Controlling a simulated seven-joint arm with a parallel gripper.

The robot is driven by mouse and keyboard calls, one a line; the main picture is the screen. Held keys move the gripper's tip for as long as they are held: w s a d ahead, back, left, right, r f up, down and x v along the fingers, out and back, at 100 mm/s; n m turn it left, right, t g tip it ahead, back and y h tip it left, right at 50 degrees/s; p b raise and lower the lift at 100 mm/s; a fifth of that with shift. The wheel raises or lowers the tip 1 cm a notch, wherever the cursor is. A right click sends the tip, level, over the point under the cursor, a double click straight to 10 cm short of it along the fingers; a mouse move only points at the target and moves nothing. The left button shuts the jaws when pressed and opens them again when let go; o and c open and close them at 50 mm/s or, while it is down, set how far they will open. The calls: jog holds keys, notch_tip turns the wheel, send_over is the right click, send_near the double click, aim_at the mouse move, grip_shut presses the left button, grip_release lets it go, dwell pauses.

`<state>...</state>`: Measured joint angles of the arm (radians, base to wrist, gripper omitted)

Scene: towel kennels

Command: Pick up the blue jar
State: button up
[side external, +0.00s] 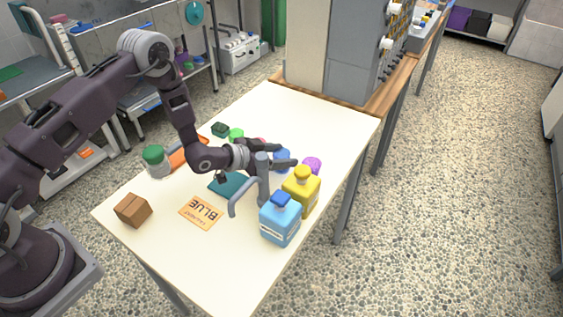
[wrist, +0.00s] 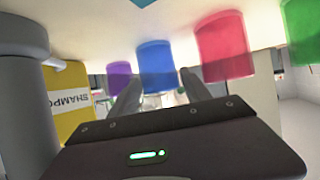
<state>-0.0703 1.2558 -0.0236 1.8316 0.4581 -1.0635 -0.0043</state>
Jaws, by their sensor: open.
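The blue jar (side external: 282,155) stands on the white table, partly hidden by my gripper (side external: 291,158) in the side view. In the wrist view the blue jar (wrist: 157,65) appears between the two fingertips of my gripper (wrist: 160,78). My gripper is open, low over the table and pointing at the jar. I cannot tell whether the fingers touch it. An orange card (side external: 201,212) reading BLUE lies on the table.
Beside the blue jar stand a purple jar (wrist: 119,75) and a red jar (wrist: 222,45), with a green jar (wrist: 303,30) farther along. A grey post (side external: 263,180), yellow shampoo bottle (side external: 301,192) and blue bottle (side external: 280,222) stand close to my gripper.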

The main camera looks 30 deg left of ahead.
aim_at(288, 154)
jog(key=x, duration=0.3)
jog(key=shift+w, duration=0.15)
jog(key=c, duration=1.1)
